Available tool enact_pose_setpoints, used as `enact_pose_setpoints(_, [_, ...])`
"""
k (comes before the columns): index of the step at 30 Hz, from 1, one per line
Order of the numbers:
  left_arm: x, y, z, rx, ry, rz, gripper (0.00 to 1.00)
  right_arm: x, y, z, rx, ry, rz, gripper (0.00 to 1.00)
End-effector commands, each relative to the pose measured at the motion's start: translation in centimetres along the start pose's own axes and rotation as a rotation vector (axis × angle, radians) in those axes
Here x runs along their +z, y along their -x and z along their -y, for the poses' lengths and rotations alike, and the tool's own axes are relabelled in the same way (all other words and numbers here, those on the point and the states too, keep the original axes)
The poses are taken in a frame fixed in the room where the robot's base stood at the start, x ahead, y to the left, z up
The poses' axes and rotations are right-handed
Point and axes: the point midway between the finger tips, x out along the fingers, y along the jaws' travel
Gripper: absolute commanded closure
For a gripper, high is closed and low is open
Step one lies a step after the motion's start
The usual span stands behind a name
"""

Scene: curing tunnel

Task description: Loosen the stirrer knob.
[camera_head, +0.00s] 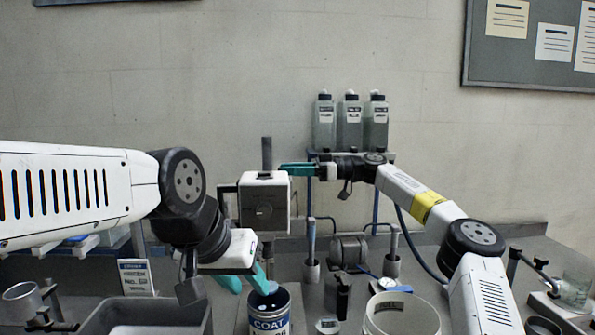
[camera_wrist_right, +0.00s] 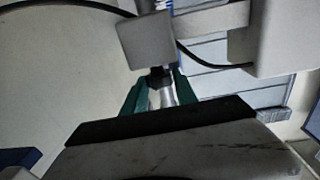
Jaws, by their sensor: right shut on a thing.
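My right gripper (camera_head: 284,169) reaches in from the right at the head's top, beside the post. In the right wrist view its teal fingers (camera_wrist_right: 160,92) are closed on the stirrer knob (camera_wrist_right: 161,76), a small dark and silver part below a grey block; the fingers partly hide it. My left gripper (camera_head: 246,282) is lower, its teal fingers apart, pointing down by the rim of a blue-labelled can (camera_head: 271,313). I cannot tell whether it touches the can.
A grey bin (camera_head: 150,310) stands at the front left, with a small sign (camera_head: 136,277) behind it. A white bucket (camera_head: 402,314) stands right of the can. Several bottles (camera_head: 350,122) stand on a rack by the wall. A glass jar (camera_head: 577,283) is far right.

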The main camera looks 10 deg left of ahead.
Motion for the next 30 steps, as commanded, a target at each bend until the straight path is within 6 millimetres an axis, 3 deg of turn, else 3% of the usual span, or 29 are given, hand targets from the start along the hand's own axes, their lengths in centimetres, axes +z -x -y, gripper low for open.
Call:
enact_pose_setpoints(12, [0.00,0.00,0.00,0.000,0.000,0.000,0.64,-0.12,-0.03,-0.24,-0.108,0.000,-0.001,1.00])
enact_pose_setpoints(29, [0.00,0.00,0.00,0.000,0.000,0.000,0.64,-0.10,0.02,-0.26,-0.123,-0.001,-0.001,1.00])
enact_pose_setpoints(30, [0.00,0.00,0.00,0.000,0.000,0.000,0.64,-0.10,0.02,-0.26,-0.123,-0.001,-0.001,0.62])
